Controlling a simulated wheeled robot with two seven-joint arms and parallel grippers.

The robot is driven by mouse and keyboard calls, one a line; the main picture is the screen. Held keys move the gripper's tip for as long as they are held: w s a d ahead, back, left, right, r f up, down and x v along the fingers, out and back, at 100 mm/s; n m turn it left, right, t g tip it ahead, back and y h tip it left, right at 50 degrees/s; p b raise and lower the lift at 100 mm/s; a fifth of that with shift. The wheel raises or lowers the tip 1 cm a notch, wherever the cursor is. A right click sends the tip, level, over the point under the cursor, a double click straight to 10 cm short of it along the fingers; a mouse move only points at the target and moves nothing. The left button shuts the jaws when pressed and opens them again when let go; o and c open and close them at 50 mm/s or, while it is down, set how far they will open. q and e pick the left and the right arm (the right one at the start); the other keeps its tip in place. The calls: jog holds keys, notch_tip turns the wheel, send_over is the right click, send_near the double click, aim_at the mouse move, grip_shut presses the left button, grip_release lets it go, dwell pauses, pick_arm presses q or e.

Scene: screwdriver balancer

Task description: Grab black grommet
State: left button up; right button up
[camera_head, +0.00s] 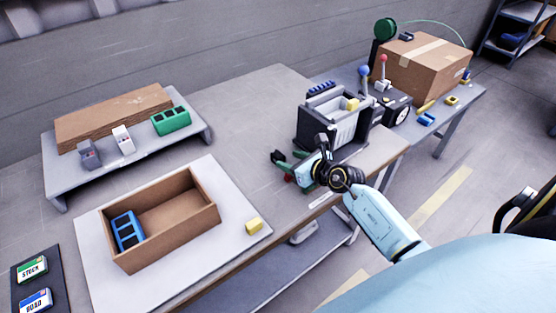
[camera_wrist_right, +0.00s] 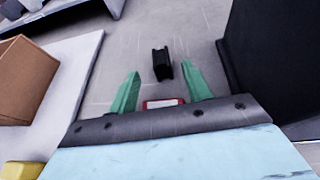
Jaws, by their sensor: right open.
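The black grommet (camera_wrist_right: 162,64) is a small dark block standing on the grey table top, seen in the right wrist view. My right gripper (camera_wrist_right: 160,80) has two green fingers spread apart, one on each side of the grommet's near end in the picture. I cannot tell whether either finger touches it. In the head view my right gripper (camera_head: 284,166) is low over the table, left of a dark open-topped machine (camera_head: 335,118). I cannot make out the grommet clearly there. My left gripper is not in view.
A brown open box (camera_head: 200,190) holding a blue part (camera_head: 127,230) sits on a white board (camera_head: 85,222), with a yellow block (camera_head: 254,226) beside it. The dark machine stands close to the right gripper.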

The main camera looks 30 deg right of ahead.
aim_at(280, 156)
jog(key=b+x, duration=0.1)
jog(key=x, duration=0.3)
jog(key=shift+d, duration=0.1)
jog(key=shift+w+f, duration=0.1)
jog(key=shift+w, duration=0.05)
jog(key=c, duration=1.1)
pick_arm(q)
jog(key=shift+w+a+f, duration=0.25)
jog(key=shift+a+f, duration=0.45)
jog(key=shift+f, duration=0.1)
pick_arm(e)
jog(key=shift+o, duration=0.2)
